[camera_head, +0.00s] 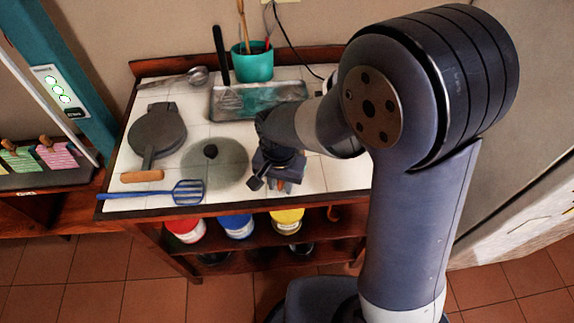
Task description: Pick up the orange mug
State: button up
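I see no whole orange mug. My gripper points down over the front middle of the table, right of a round glass lid. One dark finger shows on its left side. The gap between the fingers is not clear, so I cannot tell whether they touch anything.
The tiled table (333,178) also holds a blue slotted spatula (185,193), the glass lid (229,166), a dark round pan (157,132), a metal tray (290,91) and a teal utensil pot (252,66). Several coloured cans stand on the shelf below. Bare tiles lie right of my gripper.

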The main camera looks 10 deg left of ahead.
grip_shut()
jog(key=shift+r, duration=0.15)
dwell(0.4)
